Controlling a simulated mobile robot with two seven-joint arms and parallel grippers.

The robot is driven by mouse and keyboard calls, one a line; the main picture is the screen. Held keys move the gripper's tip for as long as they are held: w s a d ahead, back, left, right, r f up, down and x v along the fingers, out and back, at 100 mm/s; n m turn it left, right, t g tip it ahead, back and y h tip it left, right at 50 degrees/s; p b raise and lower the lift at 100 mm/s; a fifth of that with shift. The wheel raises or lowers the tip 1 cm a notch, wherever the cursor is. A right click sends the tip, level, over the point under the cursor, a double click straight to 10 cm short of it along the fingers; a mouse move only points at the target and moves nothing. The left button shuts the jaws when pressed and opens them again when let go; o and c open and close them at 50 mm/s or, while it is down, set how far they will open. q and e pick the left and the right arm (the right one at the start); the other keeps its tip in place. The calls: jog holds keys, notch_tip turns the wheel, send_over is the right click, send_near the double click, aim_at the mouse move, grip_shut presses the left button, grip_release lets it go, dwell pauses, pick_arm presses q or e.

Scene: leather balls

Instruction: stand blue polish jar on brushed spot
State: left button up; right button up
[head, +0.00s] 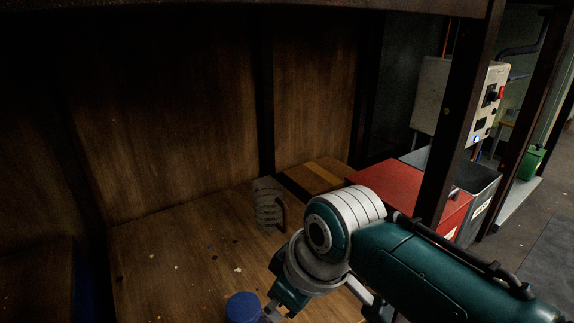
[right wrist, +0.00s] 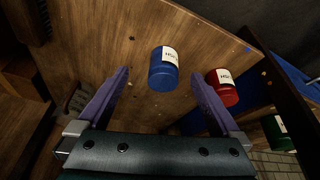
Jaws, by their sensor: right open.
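The blue polish jar (head: 243,307) stands on the wooden surface at the bottom edge of the head view, partly cut off. In the right wrist view the blue jar (right wrist: 163,70) with a white label shows between and just beyond the fingertips. My right gripper (right wrist: 160,78) is open, with one purple finger on each side and a gap to the jar. In the head view my right arm reaches in from the right and its gripper (head: 272,311) is close beside the jar. I cannot make out the brushed spot. My left gripper is not in view.
A red jar (right wrist: 222,90) and a green jar (right wrist: 277,130) stand to the right in the wrist view. A coiled grey object (head: 268,205), a red box (head: 410,190) and a dark post (head: 455,120) stand farther back. Small flecks dot the wooden surface.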

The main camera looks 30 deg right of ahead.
jog(key=s+r, duration=0.3)
jog(key=s, duration=0.3)
jog(key=s+d+r+m, duration=0.1)
jog(key=s+r, duration=0.2)
jog(key=s, duration=0.3)
jog(key=s+r+m+h, duration=0.1)
jog(key=s+r, duration=0.2)
jog(key=s, duration=0.4)
jog(key=shift+d+r, duration=0.25)
jog(key=shift+d, duration=0.15)
notch_tip(320, 180, up, 102)
jog(key=p, duration=10.2)
jog(key=shift+r, duration=0.2)
